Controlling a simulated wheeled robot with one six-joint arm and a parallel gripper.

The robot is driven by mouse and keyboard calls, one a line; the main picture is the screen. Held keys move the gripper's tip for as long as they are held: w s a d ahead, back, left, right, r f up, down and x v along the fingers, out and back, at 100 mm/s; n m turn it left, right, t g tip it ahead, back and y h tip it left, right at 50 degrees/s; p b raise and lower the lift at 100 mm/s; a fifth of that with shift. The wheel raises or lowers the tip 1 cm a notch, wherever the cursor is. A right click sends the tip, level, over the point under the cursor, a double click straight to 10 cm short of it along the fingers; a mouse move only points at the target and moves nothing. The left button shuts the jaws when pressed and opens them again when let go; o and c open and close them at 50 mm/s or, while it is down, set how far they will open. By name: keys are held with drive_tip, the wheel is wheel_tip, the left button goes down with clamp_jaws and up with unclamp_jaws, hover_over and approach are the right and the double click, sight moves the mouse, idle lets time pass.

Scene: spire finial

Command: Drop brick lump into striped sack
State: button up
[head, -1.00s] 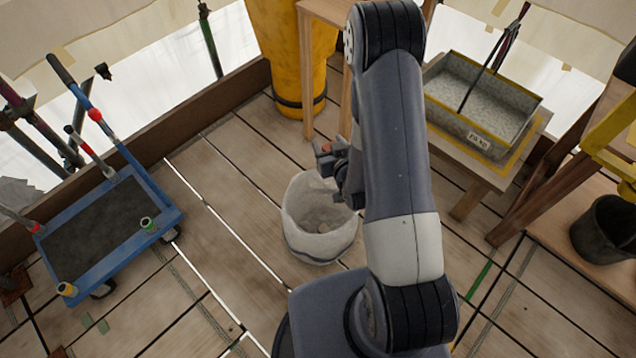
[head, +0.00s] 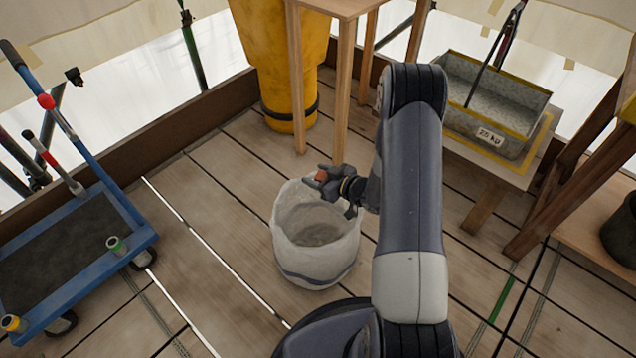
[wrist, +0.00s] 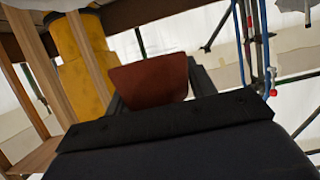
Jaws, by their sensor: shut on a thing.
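The brick lump (head: 321,176) is a small red-brown piece held at the tip of my gripper (head: 324,181). In the wrist view the brick lump (wrist: 148,82) fills the space between the dark jaws. The striped sack (head: 316,272) is an open white sack with a dark band near its base, standing upright on the plank floor. My gripper is shut on the brick lump and appears over the right rear part of the sack's mouth. The exact height above the rim is hard to tell. Greyish stuff shows at the bottom of the sack.
A blue cart (head: 143,240) with small cans stands to the left. A yellow chute (head: 283,75) and a wooden stand (head: 342,100) are behind the sack. A grey tub (head: 510,138) sits on a low table at the right. Floor left of the sack is clear.

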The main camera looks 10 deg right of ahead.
wheel_tip(320, 180, down, 6)
drive_tip(key=b, duration=0.3)
idle(0.3)
drive_tip(key=o, duration=1.5)
drive_tip(key=p+v, duration=0.2)
drive_tip(key=v, duration=0.8)
drive_tip(key=shift+s+d+r, duration=0.1)
drive_tip(key=shift+s+d, duration=0.15)
drive_tip(key=shift+s, duration=0.05)
